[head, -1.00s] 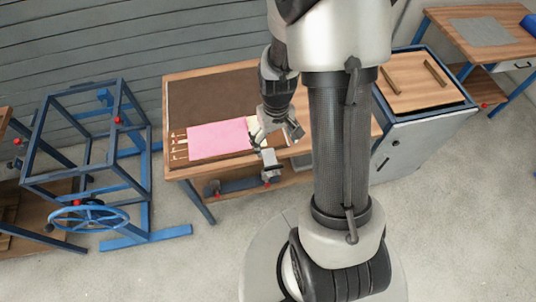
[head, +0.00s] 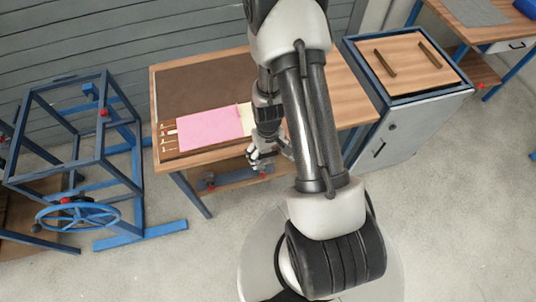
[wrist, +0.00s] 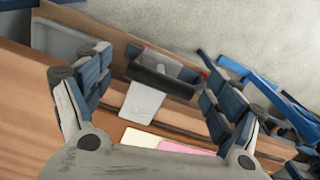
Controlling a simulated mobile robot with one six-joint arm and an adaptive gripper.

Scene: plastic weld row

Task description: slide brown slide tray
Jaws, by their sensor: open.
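A flat brown panel (head: 215,85) lies on the back of the wooden workbench (head: 335,100). A pink sheet (head: 208,128) with a cream end (head: 246,118) lies in front of it, over thin pale strips at its left. I cannot tell for sure which part is the slide tray. My gripper (head: 258,160) is open at the bench's front edge, below the cream end. In the wrist view, my open fingers (wrist: 152,75) stand either side of a dark bar-shaped part (wrist: 162,80) with a pale grey plate (wrist: 142,102); no contact shows. The pink sheet (wrist: 185,148) shows near the palm.
A blue frame with a handwheel (head: 82,213) stands on the floor at left. A grey cabinet (head: 415,140) with a wooden top and two bars stands at right. A lower shelf with red-tipped items (head: 212,183) sits under the bench. Grey floor in front is open.

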